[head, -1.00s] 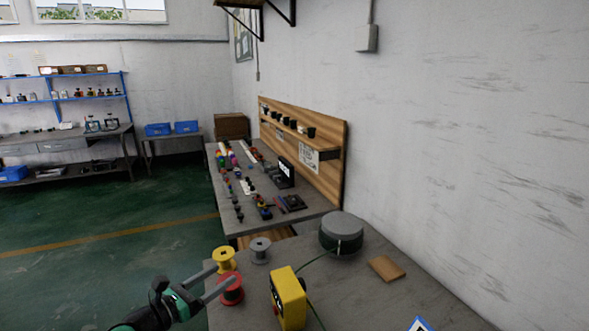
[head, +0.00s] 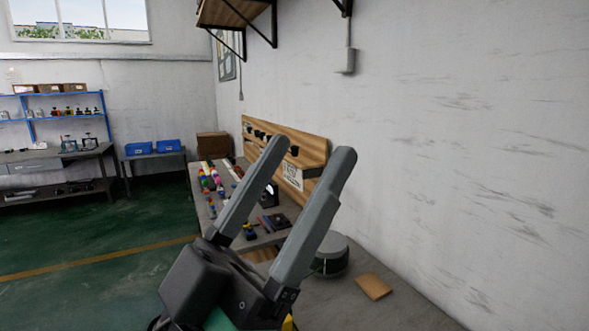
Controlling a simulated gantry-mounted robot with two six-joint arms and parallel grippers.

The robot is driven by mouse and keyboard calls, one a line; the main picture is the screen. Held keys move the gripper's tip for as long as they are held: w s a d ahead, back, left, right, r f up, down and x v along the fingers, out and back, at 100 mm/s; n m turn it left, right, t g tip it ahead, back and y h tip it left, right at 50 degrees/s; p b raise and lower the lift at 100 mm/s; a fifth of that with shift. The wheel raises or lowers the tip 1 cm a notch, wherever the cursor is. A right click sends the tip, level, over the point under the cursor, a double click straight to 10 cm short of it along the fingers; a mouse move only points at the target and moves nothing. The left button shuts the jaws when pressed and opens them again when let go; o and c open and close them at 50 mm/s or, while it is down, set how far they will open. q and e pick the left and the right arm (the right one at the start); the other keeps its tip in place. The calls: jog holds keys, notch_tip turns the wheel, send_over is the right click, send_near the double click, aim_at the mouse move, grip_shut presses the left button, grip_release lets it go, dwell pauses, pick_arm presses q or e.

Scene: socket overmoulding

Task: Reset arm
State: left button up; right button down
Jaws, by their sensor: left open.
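My left gripper (head: 308,152) is raised large and close in the head view, its two grey fingers spread apart and pointing up. Nothing is between the fingers. It covers much of the near bench (head: 407,312) and part of the bench behind. My right gripper is not in view.
A grey round drum (head: 333,257) and a tan block (head: 373,286) sit on the near bench. The farther bench holds many small coloured parts (head: 210,180) before a wooden rack (head: 312,150). A white wall is at right. Blue bins (head: 168,146) stand at the back left.

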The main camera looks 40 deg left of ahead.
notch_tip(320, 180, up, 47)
jog(key=p, duration=4.6)
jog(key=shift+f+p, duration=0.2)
jog(key=shift+p, duration=0.1)
